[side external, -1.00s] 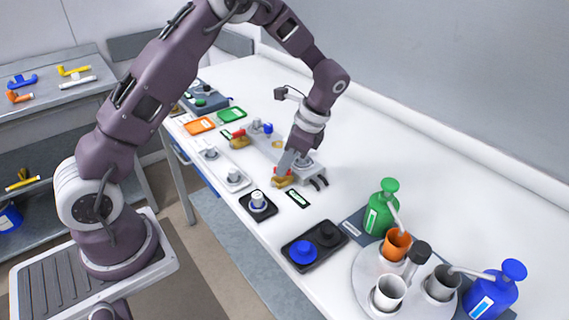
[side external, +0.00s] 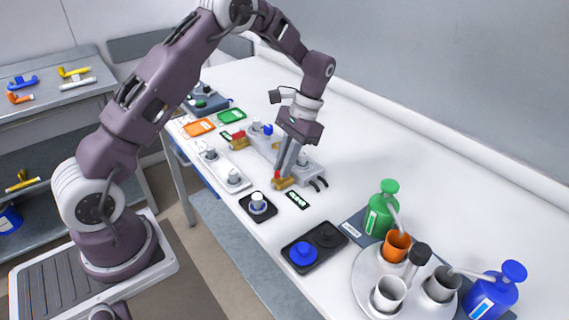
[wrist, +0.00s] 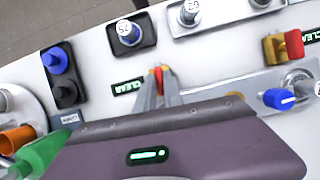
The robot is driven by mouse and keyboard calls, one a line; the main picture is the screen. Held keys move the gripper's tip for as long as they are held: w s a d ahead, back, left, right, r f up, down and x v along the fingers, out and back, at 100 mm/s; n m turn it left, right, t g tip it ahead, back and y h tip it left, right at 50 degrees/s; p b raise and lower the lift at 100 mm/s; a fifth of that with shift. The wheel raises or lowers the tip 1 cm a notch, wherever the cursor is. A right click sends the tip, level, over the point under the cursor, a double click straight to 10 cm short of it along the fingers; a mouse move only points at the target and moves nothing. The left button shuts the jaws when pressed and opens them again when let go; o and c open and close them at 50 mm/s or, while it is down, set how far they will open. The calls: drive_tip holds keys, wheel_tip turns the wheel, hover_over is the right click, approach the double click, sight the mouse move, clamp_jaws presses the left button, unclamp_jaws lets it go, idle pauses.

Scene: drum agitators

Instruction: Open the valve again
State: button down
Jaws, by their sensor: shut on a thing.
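The near valve has a brass body (side external: 284,183) with a small red handle (side external: 277,174), at the front end of a grey manifold (side external: 312,176). My gripper (side external: 279,172) reaches down to this valve with its fingers shut on the red handle. A second brass valve with a red handle (side external: 238,140) sits farther back, also in the wrist view (wrist: 284,46). A small display reading CLEAR (wrist: 128,87) lies beside the gripped valve.
A black pad with a white-topped knob (side external: 257,204) and a black tray with blue and black knobs (side external: 314,246) lie in front. A round tray with cups (side external: 362,281), a green pump bottle (side external: 379,216) and a blue one (side external: 492,294) stand right.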

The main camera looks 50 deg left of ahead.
drive_tip(key=shift+n, duration=0.4)
drive_tip(key=c, duration=1.7)
unclamp_jaws()
drive_tip(key=shift+c, duration=0.2)
drive_tip(key=shift+r, duration=0.1)
